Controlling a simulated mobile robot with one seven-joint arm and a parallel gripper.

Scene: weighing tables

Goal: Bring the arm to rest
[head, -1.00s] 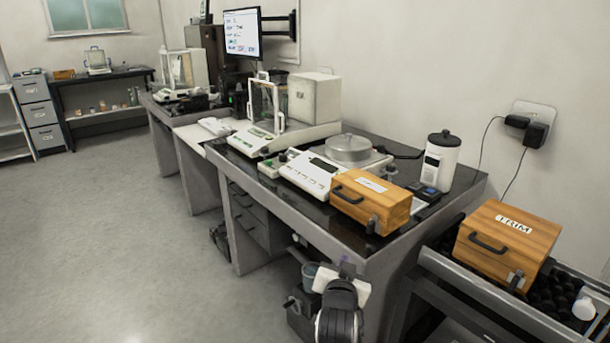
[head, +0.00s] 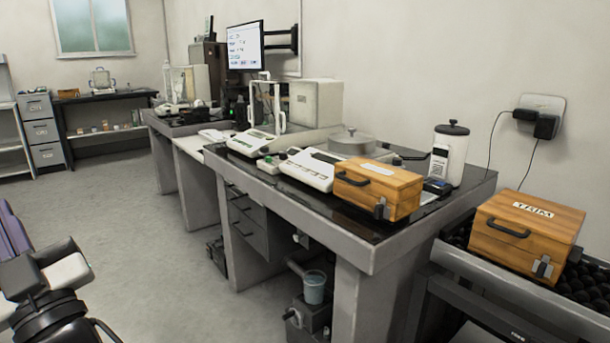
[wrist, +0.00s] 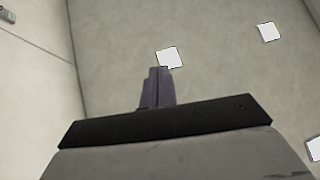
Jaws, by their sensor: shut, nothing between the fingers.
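My gripper (head: 12,232) shows at the lower left edge of the head view, partly cut off by the frame, beside my arm. It is over the open floor, left of the weighing tables and apart from them. In the wrist view the gripper's two dark fingers (wrist: 157,86) stand closed together with nothing between them. Behind them are only plain pale surfaces with a few bright white squares.
The near weighing table (head: 345,258) carries a balance, a wooden box (head: 378,190) and a white canister (head: 449,157). A wooden box marked TRIM (head: 525,233) stands at the right. The floor (head: 130,235) at left is clear.

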